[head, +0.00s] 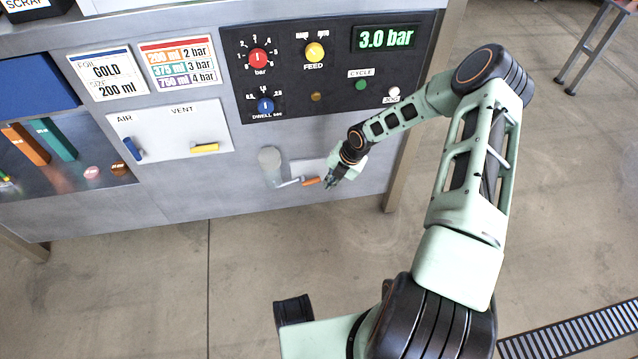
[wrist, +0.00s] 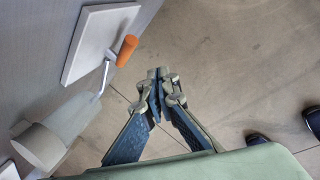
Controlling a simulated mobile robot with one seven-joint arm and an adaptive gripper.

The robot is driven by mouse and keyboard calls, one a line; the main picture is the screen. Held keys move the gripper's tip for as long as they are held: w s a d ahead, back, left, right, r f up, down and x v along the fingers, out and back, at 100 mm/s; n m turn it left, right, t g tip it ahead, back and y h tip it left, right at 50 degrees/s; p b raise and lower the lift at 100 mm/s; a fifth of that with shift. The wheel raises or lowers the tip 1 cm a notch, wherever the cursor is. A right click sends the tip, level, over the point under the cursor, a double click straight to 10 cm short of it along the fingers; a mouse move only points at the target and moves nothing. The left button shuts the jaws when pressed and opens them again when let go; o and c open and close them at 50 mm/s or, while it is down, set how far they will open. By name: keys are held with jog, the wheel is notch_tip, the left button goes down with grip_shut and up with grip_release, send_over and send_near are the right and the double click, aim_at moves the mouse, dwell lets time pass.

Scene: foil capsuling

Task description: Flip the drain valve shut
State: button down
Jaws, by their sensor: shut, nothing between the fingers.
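The handle points right in the head view. In the wrist view the orange handle (wrist: 127,49) ends a thin metal arm in front of a white plate (wrist: 90,45), with the bowl at lower left. My gripper (head: 330,183) is shut and empty just right of the handle. In the wrist view my gripper (wrist: 158,74) shows a gap to the handle.
A white AIR and VENT panel (head: 165,128) with a blue lever (head: 132,148) and a yellow lever (head: 205,148) is at left. A dark control panel (head: 335,65) reads 3.0 bar above. A table leg (head: 408,160) stands right of my gripper. The floor in front is clear.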

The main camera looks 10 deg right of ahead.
jog(key=shift+s+d+r+p, duration=0.2)
jog(key=shift+d+r, duration=0.1)
jog(key=shift+d, duration=0.45)
jog(key=shift+s+d+r+p, duration=0.15)
jog(key=shift+d+r, duration=0.15)
jog(key=shift+d, duration=0.45)
jog(key=shift+s+d+r+p, duration=0.1)
jog(key=shift+s+d+r, duration=0.15)
jog(key=shift+d, duration=0.5)
jog(key=shift+r, duration=0.1)
